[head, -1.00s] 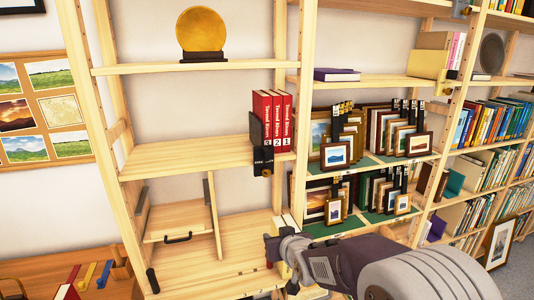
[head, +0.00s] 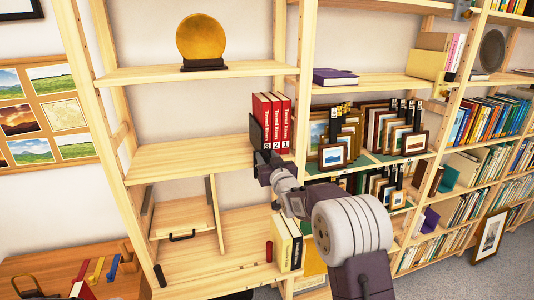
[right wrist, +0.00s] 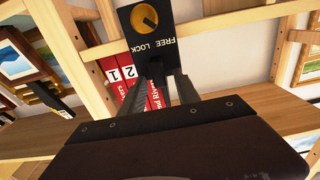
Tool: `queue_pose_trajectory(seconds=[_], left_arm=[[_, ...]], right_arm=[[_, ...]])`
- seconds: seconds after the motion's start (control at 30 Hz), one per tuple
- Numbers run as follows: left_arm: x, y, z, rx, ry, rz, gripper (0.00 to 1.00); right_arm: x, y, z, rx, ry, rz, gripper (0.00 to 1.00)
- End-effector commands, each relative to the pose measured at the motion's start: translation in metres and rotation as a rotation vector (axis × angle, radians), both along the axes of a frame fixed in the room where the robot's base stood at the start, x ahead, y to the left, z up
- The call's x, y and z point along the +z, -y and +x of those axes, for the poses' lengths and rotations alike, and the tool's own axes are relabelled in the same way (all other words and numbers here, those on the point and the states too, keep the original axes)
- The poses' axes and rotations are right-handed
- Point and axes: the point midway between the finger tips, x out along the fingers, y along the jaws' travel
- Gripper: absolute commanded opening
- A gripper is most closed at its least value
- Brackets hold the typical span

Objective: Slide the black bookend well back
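The black bookend (head: 253,134) stands upright at the left end of three red numbered books (head: 272,122), on the middle shelf (head: 180,160) of the near bay. Its front part, with a yellow knob and the words FREE LOCK, shows in the right wrist view (right wrist: 168,40). My right gripper (head: 264,160) is at the shelf's front edge, right at the bookend's front, and covers the knob in the head view. In the right wrist view its two fingers (right wrist: 166,76) are apart, with red book spines between them. Whether they touch the bookend cannot be told. My left gripper is out of view.
A shelf post (head: 301,110) stands close right of the red books. Framed prints (head: 332,155) stand in the bay beyond. Left of the bookend the shelf is bare. Upright books (head: 287,243) stand below my right arm.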

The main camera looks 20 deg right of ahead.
Motion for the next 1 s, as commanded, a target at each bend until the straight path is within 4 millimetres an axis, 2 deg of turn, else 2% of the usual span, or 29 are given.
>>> queue_pose_trajectory(seconds=[0.27,0.37,0.4,0.43,1.0], left_arm=[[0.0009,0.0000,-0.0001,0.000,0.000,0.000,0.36],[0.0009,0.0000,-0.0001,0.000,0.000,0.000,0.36],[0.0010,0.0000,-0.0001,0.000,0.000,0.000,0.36],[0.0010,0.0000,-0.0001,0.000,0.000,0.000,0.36],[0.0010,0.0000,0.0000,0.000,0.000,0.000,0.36]], right_arm=[[-0.0009,-0.0002,0.0037,0.000,-0.001,0.000,0.38],[-0.0009,-0.0001,0.0036,0.000,-0.001,0.000,0.13],[-0.0009,-0.0001,0.0035,0.000,-0.001,0.000,0.02],[-0.0009,-0.0001,0.0035,0.000,-0.001,0.000,0.00],[-0.0007,0.0000,0.0033,0.000,-0.001,0.000,0.00]])
